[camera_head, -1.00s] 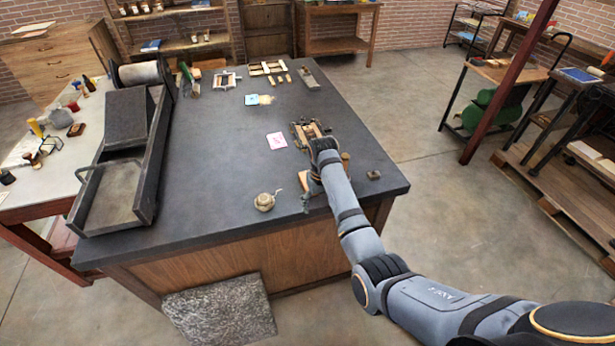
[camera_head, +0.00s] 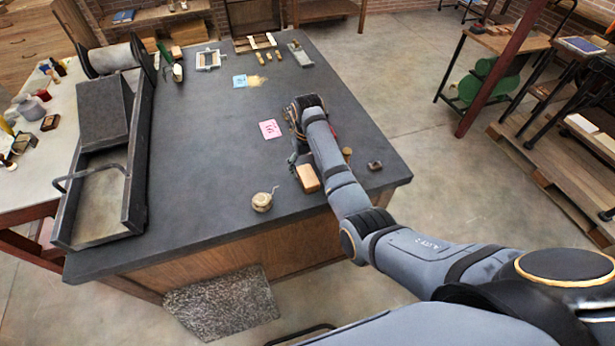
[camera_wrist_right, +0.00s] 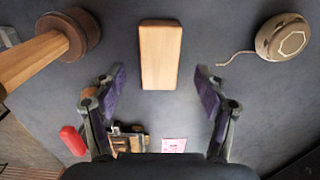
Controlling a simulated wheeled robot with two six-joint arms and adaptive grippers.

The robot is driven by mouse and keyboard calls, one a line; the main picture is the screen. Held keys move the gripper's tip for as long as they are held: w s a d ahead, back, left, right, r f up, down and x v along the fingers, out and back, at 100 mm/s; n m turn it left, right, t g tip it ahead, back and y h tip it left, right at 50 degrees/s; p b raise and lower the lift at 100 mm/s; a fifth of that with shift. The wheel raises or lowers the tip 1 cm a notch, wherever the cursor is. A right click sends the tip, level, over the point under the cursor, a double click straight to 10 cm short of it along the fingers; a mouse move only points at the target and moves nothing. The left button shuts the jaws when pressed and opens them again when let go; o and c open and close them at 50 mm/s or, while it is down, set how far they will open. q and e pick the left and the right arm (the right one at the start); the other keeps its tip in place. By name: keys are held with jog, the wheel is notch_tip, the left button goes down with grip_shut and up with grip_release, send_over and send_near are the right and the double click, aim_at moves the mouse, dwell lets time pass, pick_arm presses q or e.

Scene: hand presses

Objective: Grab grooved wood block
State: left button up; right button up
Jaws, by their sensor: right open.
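A plain light-brown wood block (camera_head: 307,178) lies near the front edge of the dark table, just left of my right forearm. In the right wrist view the block (camera_wrist_right: 160,55) lies lengthwise, centred ahead of the fingers; I cannot make out a groove. My right gripper (camera_wrist_right: 159,76) is open and empty, with one purple-padded finger on each side of the block's line. In the head view my right gripper (camera_head: 295,156) is partly hidden by its own wrist, just behind the block. My left gripper is out of view.
A ball of twine (camera_head: 263,201) sits left of the block. A round wooden-handled tool (camera_wrist_right: 75,35) lies on its other side. A pink card (camera_head: 270,129) and a small dark-based piece (camera_head: 375,165) are nearby.

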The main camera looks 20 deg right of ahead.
aim_at(308, 175)
notch_tip(308, 175, down, 3)
jog(key=shift+r+p, duration=0.2)
jog(key=shift+p, duration=0.65)
notch_tip(308, 175, down, 2)
jog(key=shift+f, duration=0.35)
jog(key=shift+c, duration=0.2)
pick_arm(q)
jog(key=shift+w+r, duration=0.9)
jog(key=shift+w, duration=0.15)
pick_arm(e)
jog(key=c, duration=1.3)
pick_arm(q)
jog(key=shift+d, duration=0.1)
pick_arm(e)
jog(key=shift+r, duration=0.1)
